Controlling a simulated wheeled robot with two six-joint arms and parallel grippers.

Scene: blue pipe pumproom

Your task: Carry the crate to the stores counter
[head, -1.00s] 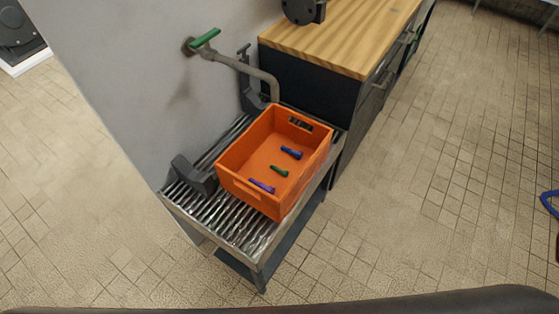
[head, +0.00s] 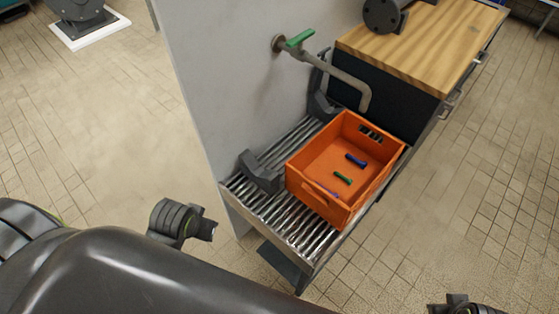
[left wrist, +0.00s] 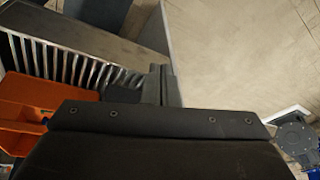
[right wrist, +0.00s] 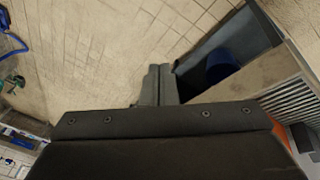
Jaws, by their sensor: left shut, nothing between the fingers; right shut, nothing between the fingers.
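The orange crate (head: 318,205) stands on a slatted metal rack (head: 290,238) against a grey wall, with a few small blue, green and purple pieces inside. It also shows at the left edge of the left wrist view (left wrist: 22,92). My left gripper (head: 210,229) is shut and empty, apart from the crate, to the left of the rack's near end. Its closed fingers show in the left wrist view (left wrist: 161,84). My right gripper (head: 460,303) is at the bottom right edge, partly cut off, shut and empty, apart from the crate. I cannot tell which surface is the stores counter.
A tap with a green lever (head: 300,38) and a bent pipe reaches over the crate's far side. Dark brackets (head: 258,170) stand on the rack beside the crate. A wooden-topped cabinet (head: 415,45) adjoins the rack. Tiled floor to the right (head: 480,200) is clear.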

